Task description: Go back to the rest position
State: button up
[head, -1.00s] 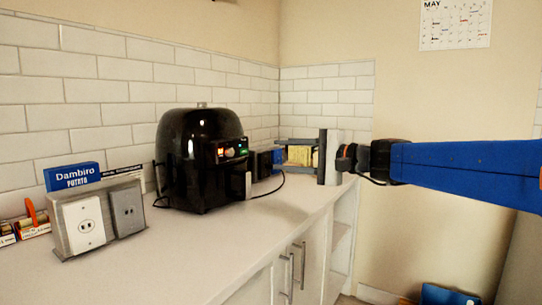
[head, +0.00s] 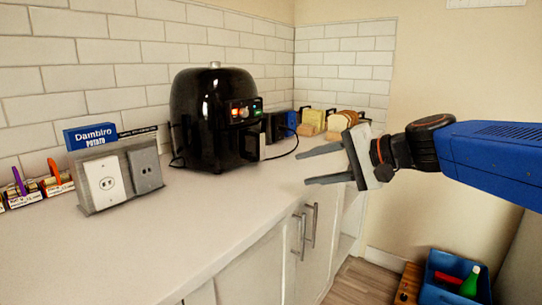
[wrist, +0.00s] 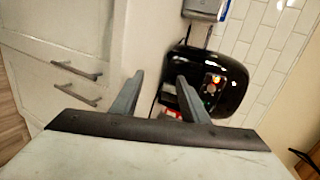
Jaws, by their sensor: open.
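My gripper (head: 322,166) is in the head view at the right, above the right end of the white counter. Its two grey fingers are spread apart and point left, with nothing between them. In the wrist view my gripper (wrist: 158,95) also shows open and empty. The black air fryer (head: 212,120) stands on the counter to the left of the fingers, apart from them. It shows beyond the right finger in the wrist view (wrist: 228,85).
An outlet panel (head: 105,183) with a blue Dambiro box (head: 90,136) behind it stands at the left. Bread slices (head: 347,118) stand in the back corner. A blue crate (head: 445,291) with a green bottle (head: 470,281) is on the floor. The front counter (head: 185,230) is clear.

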jog(key=s+d+f+n+g+h, duration=0.1)
jog(key=s+d+f+n+h, duration=0.2)
jog(key=s+d+f, duration=0.6)
jog(key=s+d+f+n+g+h, duration=0.1)
jog(key=s+d+f+n+h, duration=0.2)
jog(key=s+d+f+h, duration=0.5)
jog(key=s+f, duration=0.4)
jog(key=f, duration=0.4)
jog(key=shift+s+d+n+g, duration=0.2)
jog(key=shift+d+n+g, duration=0.1)
jog(key=shift+d+g, duration=0.1)
jog(key=shift+r, duration=0.1)
